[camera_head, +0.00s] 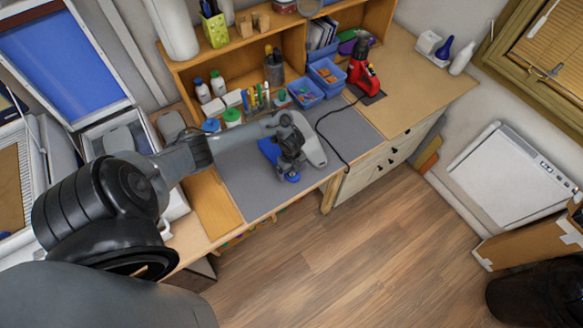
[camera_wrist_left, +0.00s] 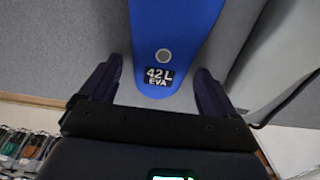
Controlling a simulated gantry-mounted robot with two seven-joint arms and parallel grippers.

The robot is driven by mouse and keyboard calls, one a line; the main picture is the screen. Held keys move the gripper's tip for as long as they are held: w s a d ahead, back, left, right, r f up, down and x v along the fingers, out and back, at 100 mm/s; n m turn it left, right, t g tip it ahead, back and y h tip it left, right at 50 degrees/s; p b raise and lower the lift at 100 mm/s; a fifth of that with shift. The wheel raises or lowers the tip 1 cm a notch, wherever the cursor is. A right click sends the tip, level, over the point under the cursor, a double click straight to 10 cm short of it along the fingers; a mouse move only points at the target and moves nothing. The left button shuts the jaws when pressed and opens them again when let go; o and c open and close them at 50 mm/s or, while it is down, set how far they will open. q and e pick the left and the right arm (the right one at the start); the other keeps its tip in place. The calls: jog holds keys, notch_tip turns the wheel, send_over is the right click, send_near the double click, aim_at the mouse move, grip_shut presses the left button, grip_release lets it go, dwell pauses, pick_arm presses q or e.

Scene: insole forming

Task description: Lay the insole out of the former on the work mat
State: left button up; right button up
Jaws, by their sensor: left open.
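The blue insole (camera_head: 268,150) lies on the grey work mat (camera_head: 354,128) and is partly hidden by my left gripper. In the left wrist view the insole (camera_wrist_left: 178,25) shows a label reading 42 L EVA. My left gripper (camera_head: 291,172) is low over the mat at the insole. Its two dark fingers (camera_wrist_left: 158,92) are apart, one on each side of the labelled end; contact is not visible. A pressing device with a raised blue panel (camera_head: 65,60) stands at the left; I cannot tell whether it is the former. My right gripper is not in view.
A smooth pale grey piece (camera_head: 314,149) lies just right of my left gripper. A red tool (camera_head: 362,75) stands behind, with its black cable crossing the mat. Bottles (camera_head: 218,83), pens and blue bins (camera_head: 327,75) line the back.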

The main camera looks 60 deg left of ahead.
pick_arm(q)
notch_tip(320, 180, up, 11)
jog(key=p, duration=0.2)
jog(key=d+r+n+t, duration=0.1)
jog(key=d+n+t, duration=0.35)
jog(key=d, duration=1.95)
jog(key=s+d+r+n, duration=0.1)
jog(key=s+r+n, duration=0.9)
jog(key=s, duration=0.2)
jog(key=shift+s+r+g+p, duration=0.2)
jog(key=shift+s+g+p, duration=0.1)
jog(key=shift+g+p, duration=0.15)
jog(key=shift+n, duration=0.25)
